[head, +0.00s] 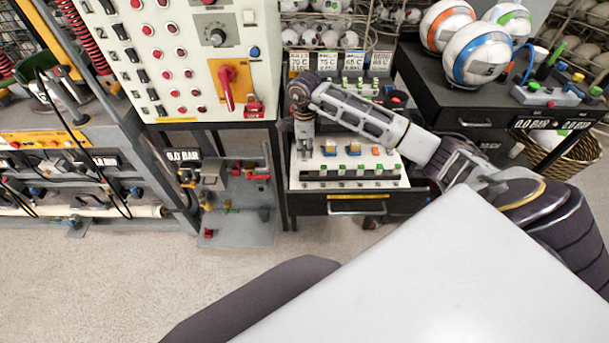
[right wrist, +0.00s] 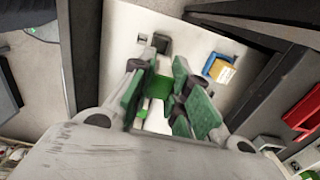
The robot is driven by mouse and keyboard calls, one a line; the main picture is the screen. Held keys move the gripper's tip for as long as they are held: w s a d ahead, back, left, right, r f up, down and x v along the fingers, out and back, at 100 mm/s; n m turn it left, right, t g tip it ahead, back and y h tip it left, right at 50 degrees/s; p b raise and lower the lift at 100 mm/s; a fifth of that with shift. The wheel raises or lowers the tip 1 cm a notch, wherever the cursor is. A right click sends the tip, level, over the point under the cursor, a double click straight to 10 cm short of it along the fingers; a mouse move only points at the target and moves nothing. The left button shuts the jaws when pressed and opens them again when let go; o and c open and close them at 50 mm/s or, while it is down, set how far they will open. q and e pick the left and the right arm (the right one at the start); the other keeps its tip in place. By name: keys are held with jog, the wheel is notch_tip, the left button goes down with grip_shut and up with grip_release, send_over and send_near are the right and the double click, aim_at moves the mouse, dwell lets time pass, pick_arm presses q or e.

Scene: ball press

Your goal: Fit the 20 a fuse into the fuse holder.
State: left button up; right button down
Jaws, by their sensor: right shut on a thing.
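My right gripper (head: 304,150) points down over the left part of a white panel (head: 335,166) on the bench. A small dark fitting (right wrist: 160,43) lies just beyond the fingers. A yellow fuse in a blue base (right wrist: 221,68) stands to the right. I cannot tell which fitting is the fuse holder. My left gripper is out of view.
A black strip with several green-topped pieces (head: 350,173) runs along the panel's front. An orange piece (head: 377,151) sits on its right side. A control cabinet (head: 190,60) with a red lever (head: 228,90) stands at left. Balls (head: 482,55) rest on the right bench.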

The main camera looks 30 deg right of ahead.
aim_at(305, 160)
notch_tip(305, 160, down, 5)
jog(key=shift+p, duration=0.3)
jog(key=shift+f, duration=0.5)
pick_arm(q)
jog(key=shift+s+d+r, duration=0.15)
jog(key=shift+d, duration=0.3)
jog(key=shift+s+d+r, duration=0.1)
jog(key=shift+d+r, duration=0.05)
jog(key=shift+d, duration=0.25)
pick_arm(e)
jog(key=shift+f, duration=1.85)
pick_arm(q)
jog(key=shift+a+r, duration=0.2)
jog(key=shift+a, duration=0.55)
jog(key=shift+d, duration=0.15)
